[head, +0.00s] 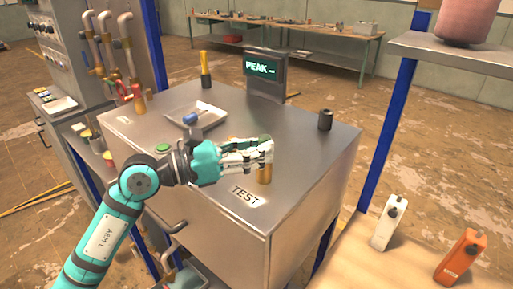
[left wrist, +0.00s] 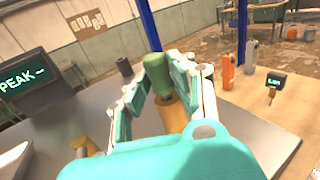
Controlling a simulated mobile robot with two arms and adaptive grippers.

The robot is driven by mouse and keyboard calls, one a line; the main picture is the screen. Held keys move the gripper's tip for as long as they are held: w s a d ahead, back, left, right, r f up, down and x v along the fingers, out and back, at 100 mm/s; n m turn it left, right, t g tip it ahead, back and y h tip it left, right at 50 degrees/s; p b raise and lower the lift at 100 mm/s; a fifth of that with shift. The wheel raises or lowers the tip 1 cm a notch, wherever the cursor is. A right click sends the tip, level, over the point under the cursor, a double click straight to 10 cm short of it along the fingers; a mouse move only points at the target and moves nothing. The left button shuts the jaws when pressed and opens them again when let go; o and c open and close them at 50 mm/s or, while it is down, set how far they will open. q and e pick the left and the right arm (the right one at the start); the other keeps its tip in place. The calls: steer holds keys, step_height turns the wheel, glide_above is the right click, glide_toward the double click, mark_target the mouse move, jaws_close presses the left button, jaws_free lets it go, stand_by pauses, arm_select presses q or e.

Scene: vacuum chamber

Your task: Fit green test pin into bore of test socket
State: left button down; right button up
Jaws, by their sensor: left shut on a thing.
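My left gripper (head: 262,150) is shut on the green test pin (left wrist: 157,72), whose rounded green body shows between the fingertips in the left wrist view. In the head view only a bit of the pin's green top (head: 265,139) shows behind the fingers. The brass-coloured test socket (head: 264,175) stands upright by the TEST label, directly below the fingers. It also shows between the fingers in the left wrist view (left wrist: 173,115). My right gripper is not in view.
On the metal top stand a tray (head: 215,112) with a blue piece, a dark cylinder (head: 325,120), a yellow-and-black post (head: 205,70) and a PEAK display (head: 264,68). A white bottle-like item (head: 387,225) and an orange one (head: 460,257) stand at right.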

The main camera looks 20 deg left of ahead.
arm_select(q)
steer(key=shift+f+b, duration=0.35)
steer(key=shift+f, duration=0.15)
steer(key=c, duration=1.5)
jaws_free()
steer(key=o, duration=0.5)
steer(key=shift+c, duration=0.2)
steer(key=shift+f, duration=0.15)
steer(key=shift+d, duration=0.1)
steer(key=shift+s+a, duration=0.1)
steer(key=shift+a, duration=0.1)
steer(key=v, duration=1.1)
steer(key=shift+s+a, duration=0.2)
steer(key=shift+s, duration=0.2)
